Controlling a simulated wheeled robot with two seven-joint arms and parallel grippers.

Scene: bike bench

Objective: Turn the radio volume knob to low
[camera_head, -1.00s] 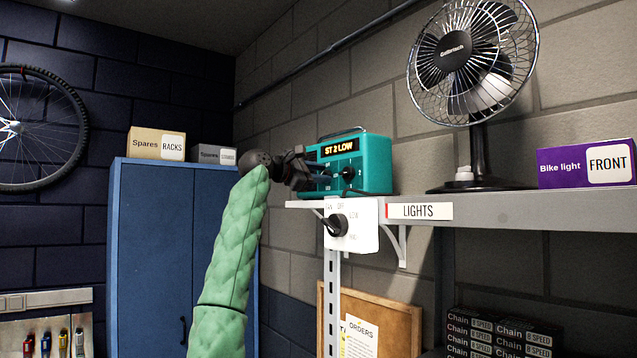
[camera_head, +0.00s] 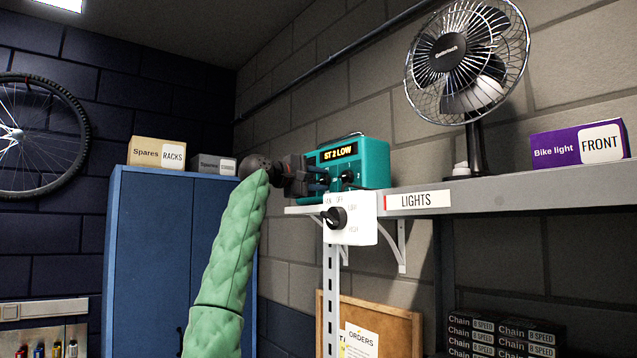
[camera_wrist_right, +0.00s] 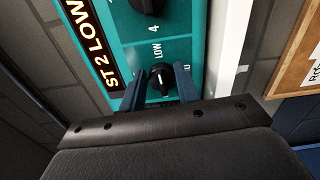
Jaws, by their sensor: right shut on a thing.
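The teal radio (camera_head: 372,166) stands on the shelf, its display reading "ST 2 LOW". In the right wrist view its front panel (camera_wrist_right: 193,22) shows a black knob (camera_wrist_right: 161,75) with the label "LOW" beside it. A second black knob (camera_wrist_right: 146,3) sits near the top of that view. My right gripper (camera_head: 318,178) is at the radio's front left side in the head view. In the wrist view its fingers (camera_wrist_right: 160,84) are shut on the lower knob, one at each side. The knob is partly hidden between them. My left gripper is not in view.
Below the radio, a white plate (camera_head: 362,228) carries a black rotary switch (camera_head: 334,218). The shelf (camera_head: 530,184) also holds a fan (camera_head: 476,150) and a purple bike light box (camera_head: 555,148). A blue cabinet (camera_head: 150,260) stands at left.

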